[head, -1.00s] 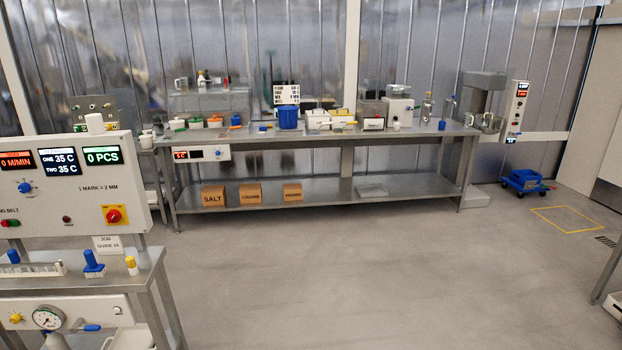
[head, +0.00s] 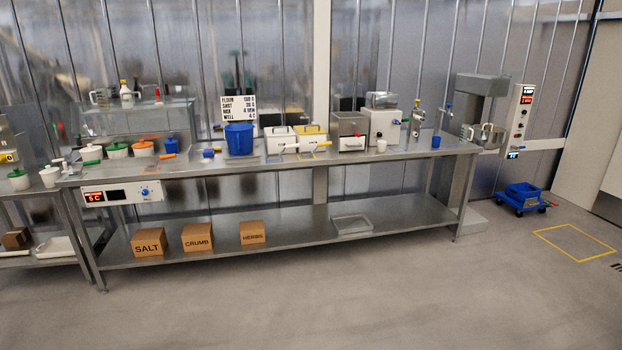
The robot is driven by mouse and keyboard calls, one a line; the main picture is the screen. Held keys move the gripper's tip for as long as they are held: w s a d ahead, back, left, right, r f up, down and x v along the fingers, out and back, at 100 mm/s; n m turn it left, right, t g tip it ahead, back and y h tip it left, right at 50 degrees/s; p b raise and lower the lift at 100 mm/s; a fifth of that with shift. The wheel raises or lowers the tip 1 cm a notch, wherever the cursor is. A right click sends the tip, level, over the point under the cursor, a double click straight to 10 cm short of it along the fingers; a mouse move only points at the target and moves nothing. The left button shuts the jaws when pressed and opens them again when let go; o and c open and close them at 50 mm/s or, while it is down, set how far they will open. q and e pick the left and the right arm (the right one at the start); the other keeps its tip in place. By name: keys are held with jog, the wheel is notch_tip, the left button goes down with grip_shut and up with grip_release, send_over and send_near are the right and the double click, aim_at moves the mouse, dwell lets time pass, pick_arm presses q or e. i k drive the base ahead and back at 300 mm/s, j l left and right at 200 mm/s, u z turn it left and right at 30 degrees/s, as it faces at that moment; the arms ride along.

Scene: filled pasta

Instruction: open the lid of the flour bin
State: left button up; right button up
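Two white bins stand side by side near the middle of the long steel bench. The left bin (head: 280,142) has a pale top and the right bin (head: 311,138) has a yellow top. Both look covered. Neither carries a label I can read, so I cannot tell which is the flour bin. A sign (head: 239,108) with the word FLOUR on its top line stands behind a blue bucket (head: 239,139), just left of the bins. Neither of my grippers shows in the head view.
The steel bench (head: 215,168) has a lower shelf with cardboard boxes (head: 198,237) and a clear tray (head: 352,225). Machines (head: 383,122) stand right of the bins. A mixer (head: 480,110) and a blue trolley (head: 524,197) are at the right. The floor in front is clear.

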aim_at(277, 131)
jog(key=i, duration=2.5)
